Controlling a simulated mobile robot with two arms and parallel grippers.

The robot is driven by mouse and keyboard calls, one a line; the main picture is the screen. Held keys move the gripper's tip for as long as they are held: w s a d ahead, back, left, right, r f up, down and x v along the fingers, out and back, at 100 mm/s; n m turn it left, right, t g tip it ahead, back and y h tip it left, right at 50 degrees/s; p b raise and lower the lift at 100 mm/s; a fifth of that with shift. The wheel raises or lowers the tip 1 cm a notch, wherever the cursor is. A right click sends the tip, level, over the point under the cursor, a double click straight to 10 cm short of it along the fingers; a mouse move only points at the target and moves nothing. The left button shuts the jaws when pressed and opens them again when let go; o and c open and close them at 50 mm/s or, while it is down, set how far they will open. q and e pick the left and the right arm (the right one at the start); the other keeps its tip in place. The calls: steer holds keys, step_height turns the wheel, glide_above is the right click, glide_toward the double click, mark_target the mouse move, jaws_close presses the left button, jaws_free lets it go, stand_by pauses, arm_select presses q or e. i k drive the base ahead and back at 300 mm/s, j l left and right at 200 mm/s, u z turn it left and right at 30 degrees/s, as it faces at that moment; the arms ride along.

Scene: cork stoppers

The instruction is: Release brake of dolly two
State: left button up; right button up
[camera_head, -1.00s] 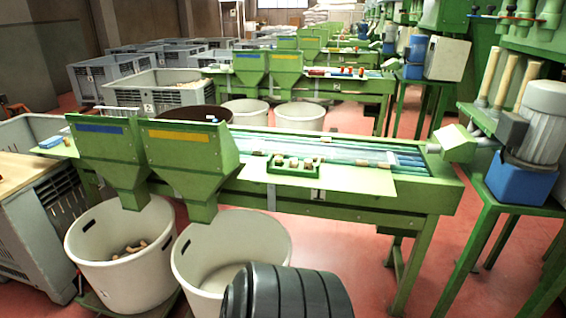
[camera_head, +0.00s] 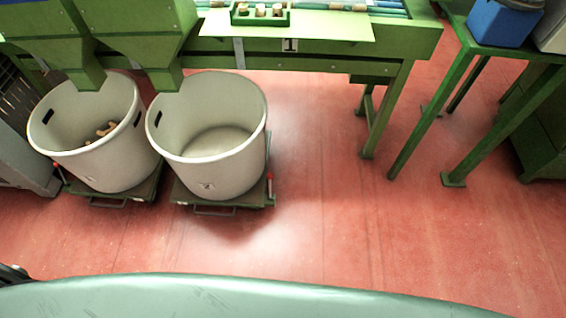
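Two low green dollies stand side by side on the red floor, each under a pale round bin. The right dolly (camera_head: 222,204) carries a bin (camera_head: 225,170) with a small label on its front that I cannot read clearly; I cannot see a number on the dolly itself. A thin lever with a red top (camera_head: 269,176) stands upright at this dolly's right front corner. The left dolly (camera_head: 110,198) carries a bin (camera_head: 95,170) with several corks inside. It has a red-topped piece at its left corner. Neither gripper can be made out.
A green sorting table (camera_head: 330,62) stands behind, its funnels above the bins. A green stand (camera_head: 470,110) is at the right. The red floor (camera_head: 330,220) in front and to the right is clear. A dark piece at the lower left edge is unclear.

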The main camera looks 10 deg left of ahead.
mark_target(270, 176)
steer(key=u, duration=0.35)
steer(key=i+l+u, duration=0.2)
steer(key=l, duration=0.3)
steer(key=i+l+u, duration=0.2)
steer(key=l, duration=0.35)
steer(key=i+l+u, duration=0.2)
steer(key=l, duration=0.35)
steer(key=l+u, duration=0.2)
steer(key=l, duration=0.35)
steer(key=i+l+u, duration=0.2)
steer(key=l, duration=0.45)
steer(key=k+j, duration=0.05)
steer(key=k, duration=0.05)
